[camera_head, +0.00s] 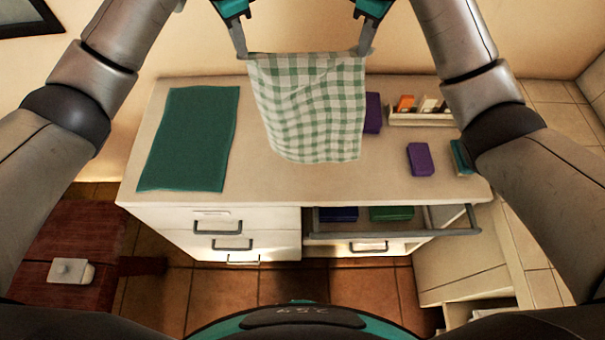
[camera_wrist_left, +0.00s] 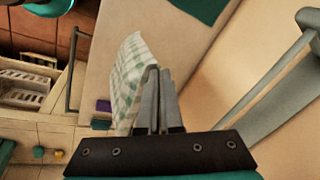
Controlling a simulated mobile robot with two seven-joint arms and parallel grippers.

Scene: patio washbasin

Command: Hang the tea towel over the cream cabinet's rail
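The green-and-white checked tea towel (camera_head: 308,108) hangs spread out above the counter, held at its two top corners. It also shows in the left wrist view (camera_wrist_left: 128,80). My left gripper (camera_head: 243,54) is shut on its top left corner, also seen in the left wrist view (camera_wrist_left: 152,88). My right gripper (camera_head: 364,51) is shut on its top right corner. The cream cabinet (camera_head: 265,190) stands below. Its grey rail (camera_head: 400,235) sticks out along the front right, bare and apart from the towel; the left wrist view shows it too (camera_wrist_left: 74,70).
A dark green cloth (camera_head: 188,138) lies on the counter's left. Purple blocks (camera_head: 420,159), a teal item (camera_head: 461,157) and a small filled tray (camera_head: 420,118) stand on the right. Blue and green items (camera_head: 391,213) lie behind the rail. A red stool (camera_head: 65,240) is lower left.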

